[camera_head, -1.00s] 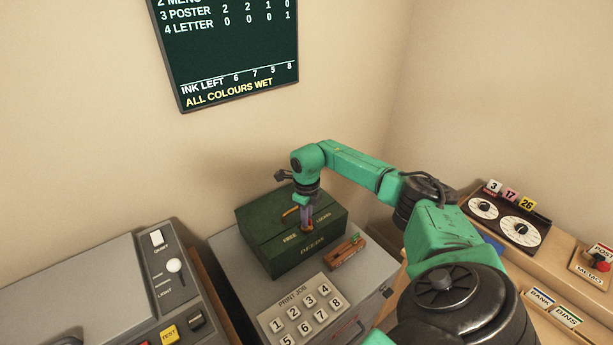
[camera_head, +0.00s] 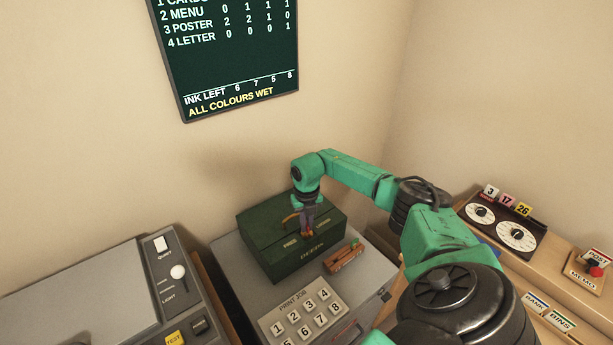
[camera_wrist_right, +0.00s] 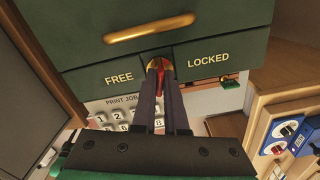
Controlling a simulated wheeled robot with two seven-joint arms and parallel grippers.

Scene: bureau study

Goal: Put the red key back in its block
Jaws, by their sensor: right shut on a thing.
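A dark green box marked DEEDS (camera_head: 270,230) stands on a grey cabinet. It also shows in the wrist view (camera_wrist_right: 85,50), with a brass handle and a lock between the words FREE and LOCKED. My right gripper (camera_head: 308,232) points down at the lock, shut on the red key (camera_wrist_right: 161,72). The key's red grip shows between the fingertips in the wrist view, at the brass lock; how deep it sits is hidden. A small wooden block (camera_head: 340,261) with a green piece lies right of the box. My left gripper is not in view.
A PRINT JOB number pad (camera_head: 303,313) lies in front of the box. A grey machine (camera_head: 85,300) stands at left. A wooden desk at right holds a dial panel (camera_head: 497,222) and label cards. A dark green board (camera_head: 235,60) hangs on the wall.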

